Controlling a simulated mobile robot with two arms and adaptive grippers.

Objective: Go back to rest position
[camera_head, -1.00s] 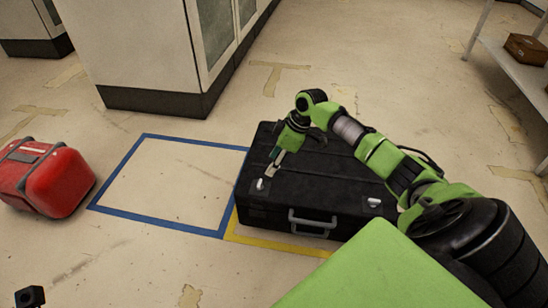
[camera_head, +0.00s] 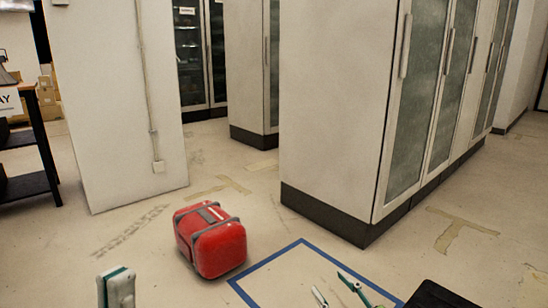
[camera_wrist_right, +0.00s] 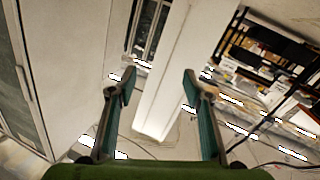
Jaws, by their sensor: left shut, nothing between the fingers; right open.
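My left gripper (camera_head: 116,288) shows at the lower left of the head view, upright and shut with nothing in it. My right gripper (camera_head: 336,291) shows at the bottom of the head view, its fingers apart over the blue-taped floor square. In the right wrist view it is open and empty (camera_wrist_right: 158,90), facing the room. A black case (camera_head: 437,297) shows only partly at the bottom right of the head view, apart from the right gripper.
A red suitcase (camera_head: 216,245) lies on the floor beside the blue tape outline (camera_head: 268,261). White cabinets (camera_head: 335,110) stand behind, with a white partition (camera_head: 115,110) at the left. A dark shelf (camera_head: 30,150) stands at the far left. Floor before the partition is clear.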

